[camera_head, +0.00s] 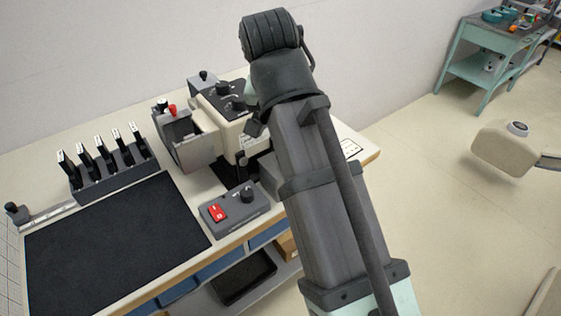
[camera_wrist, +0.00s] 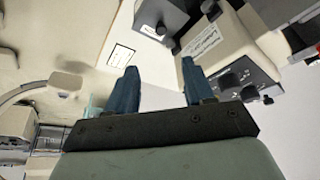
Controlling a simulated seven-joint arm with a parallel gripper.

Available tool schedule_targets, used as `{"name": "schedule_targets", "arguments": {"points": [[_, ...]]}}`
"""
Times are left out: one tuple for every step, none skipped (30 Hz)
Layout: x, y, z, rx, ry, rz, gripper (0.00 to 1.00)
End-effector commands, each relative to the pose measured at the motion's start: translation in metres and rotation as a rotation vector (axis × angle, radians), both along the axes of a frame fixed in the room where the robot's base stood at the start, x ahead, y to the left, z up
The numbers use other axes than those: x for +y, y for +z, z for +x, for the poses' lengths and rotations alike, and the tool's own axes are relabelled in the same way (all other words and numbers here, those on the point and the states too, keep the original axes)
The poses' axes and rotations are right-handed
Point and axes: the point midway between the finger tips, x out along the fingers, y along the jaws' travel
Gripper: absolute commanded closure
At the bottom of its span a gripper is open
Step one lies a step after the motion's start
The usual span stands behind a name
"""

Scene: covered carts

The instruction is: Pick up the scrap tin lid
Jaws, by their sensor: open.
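I cannot make out a scrap tin or its lid for sure in either view; my arm covers part of the bench in the head view. My gripper (camera_wrist: 159,67) shows in the wrist view with two blue fingers apart and nothing between them. Beyond the fingers are a beige machine (camera_wrist: 207,38) and a white label card (camera_wrist: 121,55). In the head view my gripper is mostly hidden behind my arm, near the beige machine (camera_head: 232,128) at the back of the bench.
The bench (camera_head: 100,131) carries a black mat (camera_head: 110,245), a rack of black-handled tools (camera_head: 115,170) and a grey control box with a red switch (camera_head: 233,209). A teal cart (camera_head: 489,42) stands far right. Floor between is clear.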

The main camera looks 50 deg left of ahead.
Motion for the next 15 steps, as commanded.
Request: {"name": "schedule_targets", "arguments": {"points": [[0.001,-0.003,0.0,0.0,0.001,0.0,0.48],[0.001,-0.006,0.001,0.001,0.0,-0.001,0.48],[0.003,-0.011,0.002,0.001,0.0,-0.002,0.48],[0.003,-0.015,0.003,0.001,0.0,-0.003,0.48],[0.004,-0.019,0.004,0.001,0.0,-0.002,0.48],[0.006,-0.024,0.006,0.001,0.0,-0.002,0.48],[0.007,-0.029,0.007,0.001,0.0,-0.002,0.48],[0.009,-0.033,0.008,0.001,0.0,-0.003,0.48],[0.01,-0.038,0.01,0.001,0.0,-0.002,0.48],[0.012,-0.042,0.011,0.001,0.0,-0.001,0.48],[0.013,-0.047,0.012,0.001,0.0,-0.001,0.48],[0.014,-0.052,0.014,0.001,0.0,-0.003,0.48],[0.015,-0.056,0.015,0.002,0.0,-0.002,0.48],[0.016,-0.059,0.016,0.001,0.0,-0.001,0.48],[0.018,-0.063,0.017,0.001,0.0,-0.001,0.48]]}}
